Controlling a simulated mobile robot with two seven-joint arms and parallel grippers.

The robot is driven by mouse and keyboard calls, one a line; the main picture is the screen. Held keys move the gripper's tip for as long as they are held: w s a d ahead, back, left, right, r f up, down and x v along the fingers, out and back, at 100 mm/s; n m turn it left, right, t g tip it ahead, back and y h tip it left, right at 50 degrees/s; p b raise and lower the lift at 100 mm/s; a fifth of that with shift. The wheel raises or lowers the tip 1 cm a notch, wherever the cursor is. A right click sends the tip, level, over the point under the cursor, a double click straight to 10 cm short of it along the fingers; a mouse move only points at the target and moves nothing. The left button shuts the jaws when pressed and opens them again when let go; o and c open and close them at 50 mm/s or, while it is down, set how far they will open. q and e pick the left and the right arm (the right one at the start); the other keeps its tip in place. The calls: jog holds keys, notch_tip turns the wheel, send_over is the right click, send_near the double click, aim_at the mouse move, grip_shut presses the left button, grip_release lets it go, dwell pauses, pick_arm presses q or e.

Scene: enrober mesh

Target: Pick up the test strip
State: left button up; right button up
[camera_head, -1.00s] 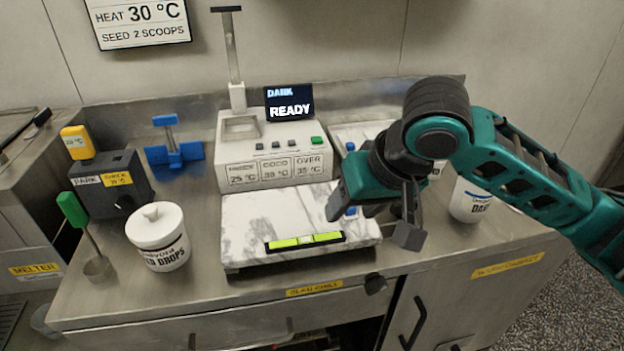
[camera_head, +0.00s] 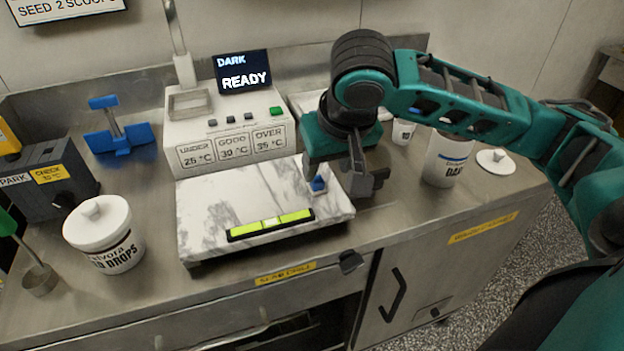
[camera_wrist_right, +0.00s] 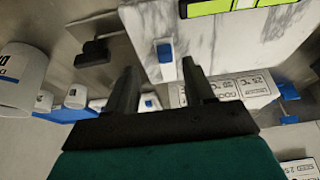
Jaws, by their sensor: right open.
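The test strip (camera_head: 318,184), a small white piece with a blue end, is at the right side of the marble slab (camera_head: 205,212). In the right wrist view its blue end (camera_wrist_right: 164,52) shows beyond and between the two finger tips, with white just beside it. My right gripper (camera_head: 338,178) is open above the slab's right edge, close to the strip. Its fingers (camera_wrist_right: 160,80) are apart and empty in the wrist view. I cannot tell the exact height between fingers and strip. My left gripper is not in view.
A green-yellow level (camera_head: 270,224) lies along the slab's front. The tester (camera_head: 235,140) with its READY screen (camera_head: 244,72) stands behind. A lidded drops jar (camera_head: 104,235) is at left; a white tub (camera_head: 446,160) stands right. Bare counter lies between slab and tub.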

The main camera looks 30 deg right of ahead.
aim_at(318, 180)
jog(key=x, duration=0.3)
jog(key=b+x, duration=0.1)
jog(key=x, duration=0.1)
jog(key=shift+w+a, duration=0.25)
jog(key=shift+a, duration=0.05)
jog(key=shift+r, duration=0.1)
jog(key=shift+c, duration=0.5)
grip_shut()
